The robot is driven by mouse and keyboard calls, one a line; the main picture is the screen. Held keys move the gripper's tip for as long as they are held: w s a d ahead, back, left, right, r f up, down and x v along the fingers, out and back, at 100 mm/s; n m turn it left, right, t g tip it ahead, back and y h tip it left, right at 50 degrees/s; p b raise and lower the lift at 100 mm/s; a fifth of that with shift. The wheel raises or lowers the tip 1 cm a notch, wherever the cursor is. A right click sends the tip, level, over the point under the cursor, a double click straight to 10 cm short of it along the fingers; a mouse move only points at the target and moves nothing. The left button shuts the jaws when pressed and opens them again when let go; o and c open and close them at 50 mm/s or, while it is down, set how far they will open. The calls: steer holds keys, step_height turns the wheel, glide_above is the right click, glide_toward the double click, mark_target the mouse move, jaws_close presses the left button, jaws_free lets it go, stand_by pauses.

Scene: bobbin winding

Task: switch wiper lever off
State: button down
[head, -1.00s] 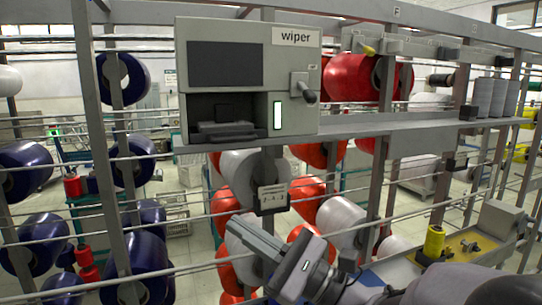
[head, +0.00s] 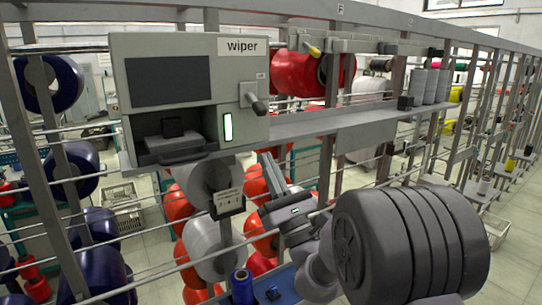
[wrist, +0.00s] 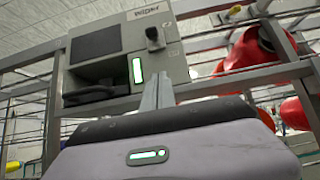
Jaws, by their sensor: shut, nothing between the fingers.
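The grey wiper box (head: 185,122) sits on a rail shelf at the left of the head view, with a dark screen and a "wiper" label. Its lever (head: 255,98) is on the front at the right, its dark knob sticking out and pointing down to the right. A lit green-white strip (head: 228,127) is to the left of and below the lever. My gripper (head: 265,157) is shut and empty, below the lever and apart from it. In the wrist view the shut fingers (wrist: 160,80) point up toward the lever (wrist: 154,38), tilted in that picture.
The shelf rail (head: 310,122) runs right from the box, above my arm. Thin horizontal bars and uprights cross the area around my gripper. Red bobbins (head: 295,72) hang to the right of the box, a grey bobbin (head: 215,180) below it.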

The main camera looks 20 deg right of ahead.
mark_target(256, 104)
steer(key=p+x, duration=0.2)
steer(key=x, duration=0.4)
steer(key=shift+r, duration=0.25)
steer(key=r, duration=0.1)
steer(key=s+r, duration=0.1)
steer(key=r+p, duration=0.1)
steer(key=shift+s+d, duration=0.25)
steer(key=shift+s, duration=0.1)
steer(key=shift+s+r, duration=0.1)
steer(key=shift+r, duration=0.05)
